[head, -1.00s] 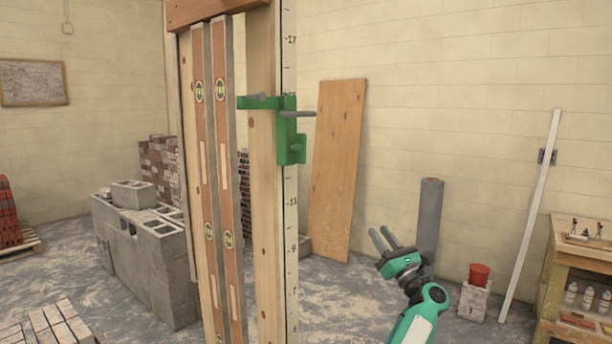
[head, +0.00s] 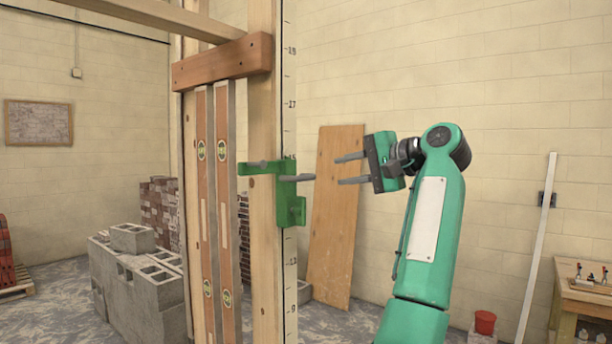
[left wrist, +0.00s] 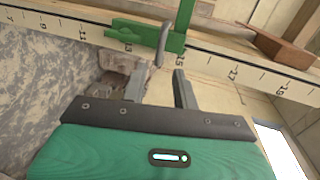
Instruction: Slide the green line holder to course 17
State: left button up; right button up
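The green line holder (head: 290,205) sits around the upright wooden post (head: 262,120), with its top edge near the 15 mark of the white scale (head: 289,130). A grey peg (head: 298,178) sticks out from it to the right. The 17 mark (head: 291,104) is above the holder. My left gripper (head: 342,170) is open and empty, right of the peg, with its fingers pointing at it. In the left wrist view the holder (left wrist: 125,32) and its peg (left wrist: 162,45) lie just beyond the gap between my open fingertips (left wrist: 162,70). My right gripper is not in view.
A reddish wooden crosspiece (head: 222,62) is fixed across the post above the holder. Two levels (head: 214,210) stand beside the post. A plywood sheet (head: 338,225) leans on the wall behind my gripper. Concrete blocks (head: 145,280) stand at the left.

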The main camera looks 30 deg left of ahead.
aim_at(307, 178)
pick_arm(q)
jog(key=p+x, duration=0.3)
jog(key=x, duration=0.7)
jog(key=shift+a+r+p, duration=0.1)
jog(key=shift+r+p, duration=0.05)
jog(key=shift+p, duration=0.25)
jog(key=shift+a+f, duration=0.25)
jog(key=shift+a, duration=0.4)
jog(key=shift+c, duration=0.7)
grip_shut()
